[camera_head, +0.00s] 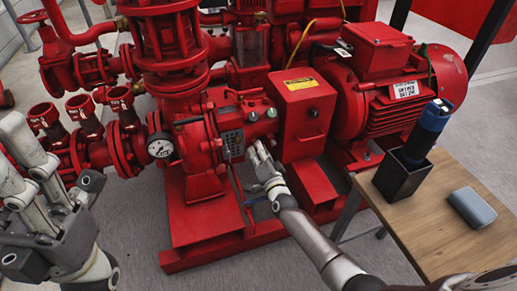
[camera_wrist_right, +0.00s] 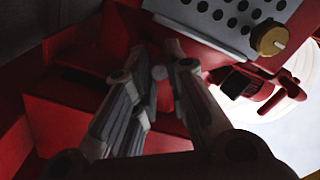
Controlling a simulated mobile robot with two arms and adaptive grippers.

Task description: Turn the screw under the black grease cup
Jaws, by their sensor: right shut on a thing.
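My right gripper (camera_head: 262,158) is at the front of the red pump's bearing housing, just right of the perforated grille (camera_head: 232,143). In the right wrist view its two fingers (camera_wrist_right: 168,70) are close together, with a small grey round piece (camera_wrist_right: 158,73) between the tips; it looks like the screw. In that view a dark cylindrical piece (camera_wrist_right: 235,80) lies right of the fingers, and a brass-coloured knob (camera_wrist_right: 270,39) is above it. I cannot tell for sure which fitting is the black grease cup. My left gripper (camera_head: 60,178) is open and empty at the left.
A wooden table (camera_head: 418,235) at right holds a black square holder (camera_head: 402,178) with a blue-and-black cylinder (camera_head: 428,130) and a grey-blue case (camera_head: 472,207). Red pipes and a pressure gauge (camera_head: 160,148) stand left of my right gripper. The red base frame (camera_head: 215,250) lies below.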

